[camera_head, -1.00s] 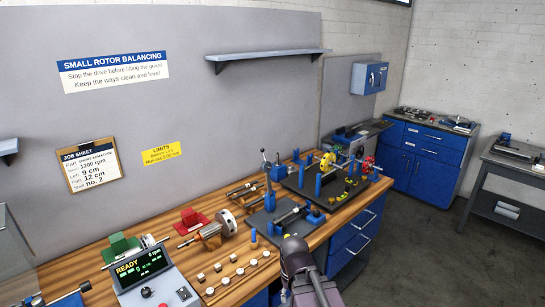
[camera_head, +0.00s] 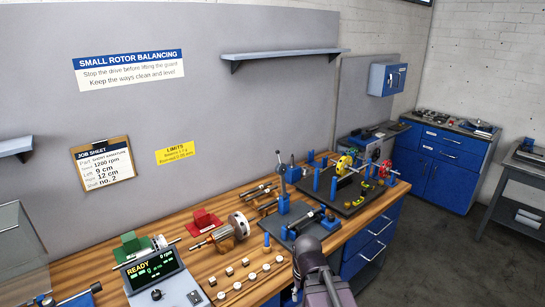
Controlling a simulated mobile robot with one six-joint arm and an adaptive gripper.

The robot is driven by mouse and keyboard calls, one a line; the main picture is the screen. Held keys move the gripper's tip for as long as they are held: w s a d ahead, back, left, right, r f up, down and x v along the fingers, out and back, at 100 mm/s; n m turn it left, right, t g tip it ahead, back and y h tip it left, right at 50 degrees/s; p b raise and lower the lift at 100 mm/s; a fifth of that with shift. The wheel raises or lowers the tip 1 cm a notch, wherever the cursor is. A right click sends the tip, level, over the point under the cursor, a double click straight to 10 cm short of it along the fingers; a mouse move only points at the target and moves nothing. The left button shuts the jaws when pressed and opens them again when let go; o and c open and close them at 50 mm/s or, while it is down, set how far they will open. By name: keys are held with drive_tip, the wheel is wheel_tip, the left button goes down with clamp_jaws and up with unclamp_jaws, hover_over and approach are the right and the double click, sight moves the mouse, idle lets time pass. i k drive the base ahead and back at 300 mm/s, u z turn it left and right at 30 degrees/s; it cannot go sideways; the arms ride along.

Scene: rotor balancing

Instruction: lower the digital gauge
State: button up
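I cannot single out the digital gauge for certain; the small parts on the bench are too small to tell. A black plate (camera_head: 352,208) at the bench's far right end bears blue posts, a yellow round part (camera_head: 345,163) and a red part (camera_head: 385,169). A smaller dark plate (camera_head: 283,232) with a blue-ended part (camera_head: 328,222) lies nearer. My dark arm (camera_head: 311,262) rises at the bottom centre, in front of the bench edge. Its fingertips do not show.
The wooden bench (camera_head: 225,262) also holds a READY display box (camera_head: 154,267), a rotor (camera_head: 222,232), red (camera_head: 203,220) and green blocks, and a row of small pale pieces. Blue cabinets (camera_head: 440,165) stand at the back right. Open floor lies to the right.

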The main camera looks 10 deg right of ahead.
sight(280, 168)
drive_tip(key=i, duration=0.85)
drive_tip(key=z, duration=0.05)
